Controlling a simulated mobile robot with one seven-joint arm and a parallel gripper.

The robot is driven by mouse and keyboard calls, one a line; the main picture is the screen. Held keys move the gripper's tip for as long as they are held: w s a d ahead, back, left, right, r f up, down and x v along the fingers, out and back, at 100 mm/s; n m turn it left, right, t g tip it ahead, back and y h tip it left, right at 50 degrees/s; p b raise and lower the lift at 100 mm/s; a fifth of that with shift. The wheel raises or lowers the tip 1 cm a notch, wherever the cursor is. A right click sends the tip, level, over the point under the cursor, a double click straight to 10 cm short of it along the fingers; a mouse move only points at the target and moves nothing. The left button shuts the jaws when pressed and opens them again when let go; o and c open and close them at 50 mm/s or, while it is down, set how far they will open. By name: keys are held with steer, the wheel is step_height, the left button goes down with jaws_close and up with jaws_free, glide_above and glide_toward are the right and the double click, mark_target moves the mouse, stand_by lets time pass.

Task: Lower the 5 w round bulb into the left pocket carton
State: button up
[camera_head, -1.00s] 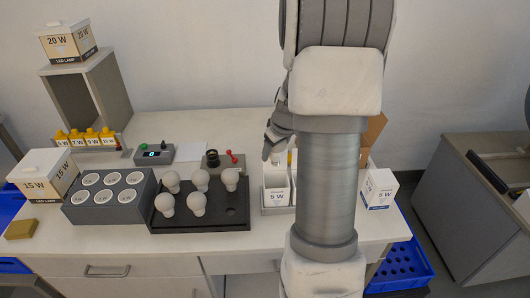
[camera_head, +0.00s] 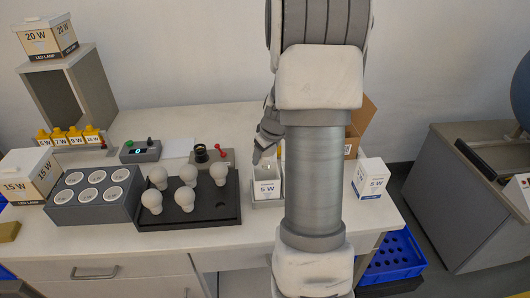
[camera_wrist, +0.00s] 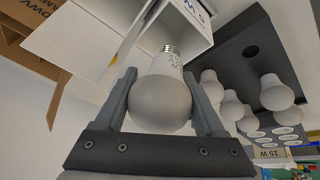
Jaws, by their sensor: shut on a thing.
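My gripper (camera_wrist: 160,82) is shut on a white round bulb (camera_wrist: 160,103) in the wrist view, one finger on each side of its globe. The bulb's metal screw base points away from the gripper, toward an open white carton (camera_wrist: 198,18). In the head view my gripper (camera_head: 264,142) is above the open 5 W carton (camera_head: 267,189), which stands in a grey holder (camera_head: 268,204). The bulb is hard to make out there. My arm hides the area right of this carton. Whether the screw base has passed the carton's rim cannot be told.
A black tray (camera_head: 221,216) with several bulbs lies left of the carton. A grey socket block (camera_head: 95,208) stands farther left. A closed 5 W carton (camera_head: 371,180) stands right of my arm, and an open brown box (camera_head: 358,125) is behind it.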

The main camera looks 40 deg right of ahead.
mark_target(265, 161)
steer(key=shift+f, duration=0.15)
steer(key=shift+f+b, duration=1.4)
steer(key=shift+b, duration=0.25)
steer(key=o, duration=1.5)
steer(key=shift+r, duration=0.1)
steer(key=shift+c, duration=0.2)
steer(key=shift+r, duration=0.1)
steer(key=p+v, duration=0.1)
steer(key=v, duration=1.6)
steer(key=shift+p, duration=0.35)
steer(key=shift+r, duration=0.15)
